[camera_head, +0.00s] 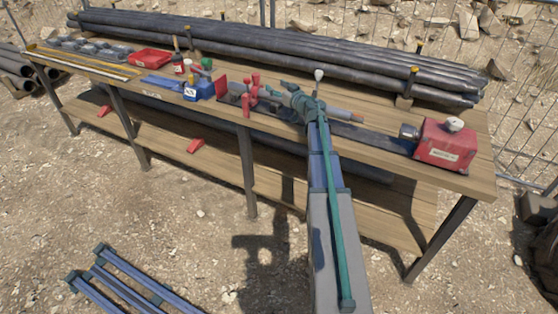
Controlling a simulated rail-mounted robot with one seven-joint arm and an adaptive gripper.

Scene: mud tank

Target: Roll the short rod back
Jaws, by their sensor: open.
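A short grey rod (343,114) lies on the wooden bench, to the right of a red clamp-like fixture (247,96). Its right end shows an orange-brown tip, and its left part is hidden behind my arm's end. My arm reaches up from the lower middle of the view to the bench. My gripper (302,104) is at the far end of the arm, over or beside the rod. It is open. It is small here, and I cannot tell whether its fingers touch the rod or stand around it.
Several long dark pipes (250,40) lie along the bench's back behind upright pegs. A red box (446,143) stands at the right end. A blue box (200,90), a red tray (150,57) and bottles stand left. Blue-grey bars (120,280) are at the lower left.

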